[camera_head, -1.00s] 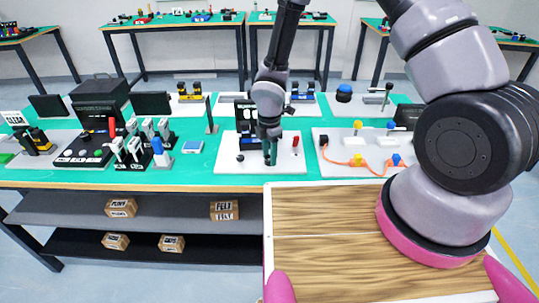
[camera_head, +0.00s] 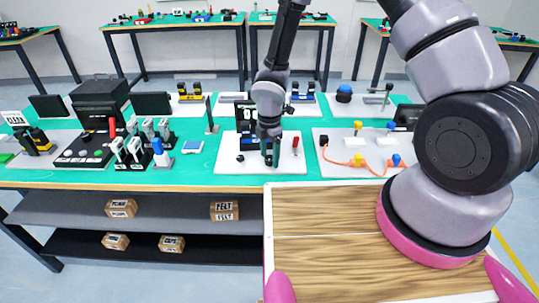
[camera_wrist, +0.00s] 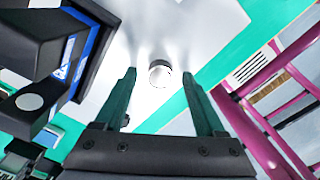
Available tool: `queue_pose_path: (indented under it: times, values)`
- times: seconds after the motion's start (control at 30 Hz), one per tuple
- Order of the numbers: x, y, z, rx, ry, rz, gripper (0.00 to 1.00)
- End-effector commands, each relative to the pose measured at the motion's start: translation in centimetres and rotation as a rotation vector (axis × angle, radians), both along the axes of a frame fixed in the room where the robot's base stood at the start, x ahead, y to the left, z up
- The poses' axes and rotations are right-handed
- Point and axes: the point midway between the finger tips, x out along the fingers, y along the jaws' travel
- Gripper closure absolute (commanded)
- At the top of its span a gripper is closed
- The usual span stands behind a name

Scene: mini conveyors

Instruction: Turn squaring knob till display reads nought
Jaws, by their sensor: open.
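A round silver-grey knob (camera_wrist: 159,74) stands on the white base plate (camera_head: 230,164). In the wrist view it lies between the two dark green fingers of my gripper (camera_wrist: 160,79), with a gap on each side. In the head view my gripper (camera_head: 270,158) points down over the plate, open, and hides the knob. The dark display (camera_head: 243,113) stands behind it, partly covered by my arm; its white marks are too small to read. A black and blue unit (camera_wrist: 87,55) fills the left of the wrist view.
On the same plate are a red-topped post (camera_head: 295,143) at the right and a small black part (camera_head: 240,158) at the left. A plate with orange cable (camera_head: 345,161) lies to the right. A blue-topped post (camera_head: 159,149) and several switches stand left.

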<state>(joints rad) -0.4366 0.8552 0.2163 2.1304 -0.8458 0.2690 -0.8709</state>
Motion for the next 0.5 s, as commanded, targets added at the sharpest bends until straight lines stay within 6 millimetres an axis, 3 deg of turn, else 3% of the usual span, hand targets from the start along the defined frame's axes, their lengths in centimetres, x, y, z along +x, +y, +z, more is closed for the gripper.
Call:
queue_pose_path:
  times: [0.17, 0.5]
  values:
    - [0.2, 0.0, 2.0, 0.003, -0.003, -0.003, 0.28]
    - [0.1, 0.0, 8.6, 0.002, -0.003, -0.002, 0.28]
